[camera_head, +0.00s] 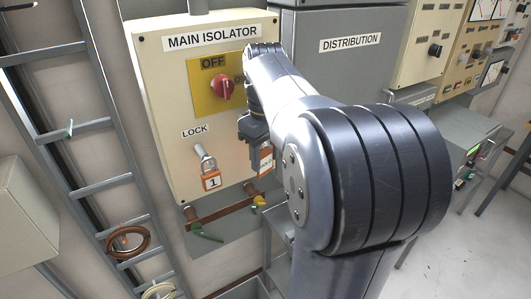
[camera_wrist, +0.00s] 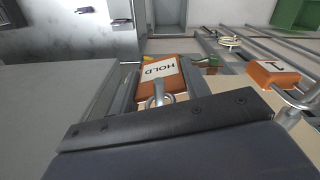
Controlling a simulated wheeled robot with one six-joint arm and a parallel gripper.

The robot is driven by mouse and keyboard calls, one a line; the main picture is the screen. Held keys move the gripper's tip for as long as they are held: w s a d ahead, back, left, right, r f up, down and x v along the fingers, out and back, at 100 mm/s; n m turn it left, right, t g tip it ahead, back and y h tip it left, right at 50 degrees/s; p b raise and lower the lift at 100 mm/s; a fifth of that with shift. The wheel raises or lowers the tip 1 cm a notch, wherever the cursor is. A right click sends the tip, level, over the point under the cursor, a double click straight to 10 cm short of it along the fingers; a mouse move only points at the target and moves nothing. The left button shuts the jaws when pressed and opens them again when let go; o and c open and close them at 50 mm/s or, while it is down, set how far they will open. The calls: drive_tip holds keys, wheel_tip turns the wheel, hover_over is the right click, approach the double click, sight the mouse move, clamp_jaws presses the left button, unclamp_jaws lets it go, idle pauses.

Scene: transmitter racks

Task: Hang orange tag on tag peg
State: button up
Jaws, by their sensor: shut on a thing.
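The orange tag (camera_wrist: 145,86) has a white HOLD label and a metal ring at its near end in the wrist view. My gripper (camera_wrist: 161,92) is shut on it, a finger on each side. In the head view the tag (camera_head: 264,162) hangs below my gripper (camera_head: 254,134), in front of the lower right of the main isolator box (camera_head: 160,110). I cannot make out the tag peg; my gripper and arm cover part of the box's right side. I cannot tell whether the tag touches the box.
A red switch knob (camera_head: 222,87) is above, at OFF. A copper bar (camera_head: 225,211) with green and yellow clamps is below. The distribution cabinet (camera_head: 350,75) stands right.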

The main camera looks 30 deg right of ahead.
drive_tip(key=o, duration=1.1)
wheel_tip(320, 180, up, 11)
drive_tip(key=shift+f, duration=0.1)
idle(0.4)
